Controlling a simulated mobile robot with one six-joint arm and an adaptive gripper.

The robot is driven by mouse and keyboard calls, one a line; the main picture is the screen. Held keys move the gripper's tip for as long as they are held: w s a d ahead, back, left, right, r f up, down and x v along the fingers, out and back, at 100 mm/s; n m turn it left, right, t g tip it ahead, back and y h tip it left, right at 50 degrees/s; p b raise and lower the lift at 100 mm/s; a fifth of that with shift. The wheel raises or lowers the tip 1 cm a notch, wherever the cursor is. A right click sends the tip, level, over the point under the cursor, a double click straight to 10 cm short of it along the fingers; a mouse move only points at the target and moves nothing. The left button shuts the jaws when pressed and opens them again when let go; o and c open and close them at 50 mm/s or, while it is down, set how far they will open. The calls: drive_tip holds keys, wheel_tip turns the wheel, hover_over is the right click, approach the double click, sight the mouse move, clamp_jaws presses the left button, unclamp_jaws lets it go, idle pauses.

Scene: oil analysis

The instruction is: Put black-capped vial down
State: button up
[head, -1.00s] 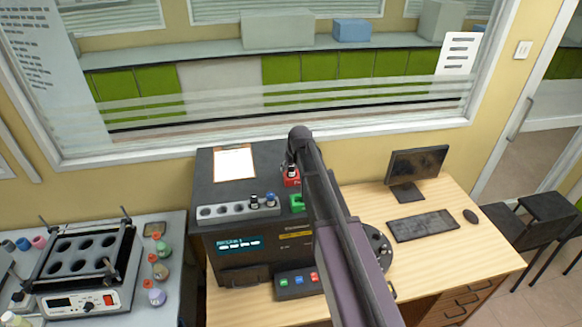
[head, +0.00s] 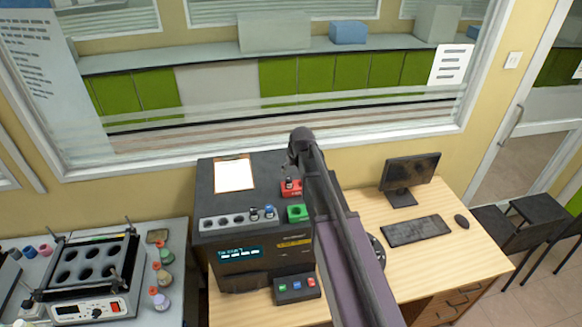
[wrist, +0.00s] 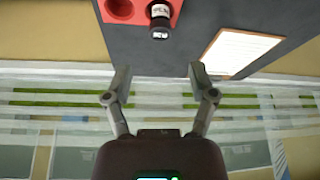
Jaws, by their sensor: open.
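The black-capped vial (wrist: 159,22) stands in a hole of the red holder (wrist: 174,8) in the wrist view. Its label and dark cap show. In the head view the vial (head: 289,183) is small, in the red holder (head: 292,192) at the right of the dark machine's top. My gripper (wrist: 160,72) is open and empty. Its fingers are spread wide, and the vial is apart from both fingertips. In the head view my gripper (head: 291,160) is partly hidden by my arm and sits just above the vial.
A pale rack (head: 222,221) with a dark-capped and a blue-capped vial lies on the dark machine (head: 250,258). A green holder (head: 297,213) is beside it. A clipboard (head: 234,175) lies behind. The window wall is close behind. A monitor (head: 411,171) stands on the right.

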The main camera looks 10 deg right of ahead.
drive_tip(key=shift+p+v, duration=1.1)
drive_tip(key=shift+v, duration=0.45)
drive_tip(key=s+f+m+g, duration=0.1)
drive_tip(key=s+g, duration=0.3)
drive_tip(key=s, duration=2)
drive_tip(key=shift+s+a+f+m+g+h, duration=0.2)
drive_tip(key=shift+s+a+m+g+h, duration=0.15)
drive_tip(key=shift+m, duration=0.25)
wheel_tip(320, 180, down, 26)
drive_tip(key=b, duration=2.5)
drive_tip(key=shift+r, duration=0.2)
drive_tip(key=shift+a, duration=0.1)
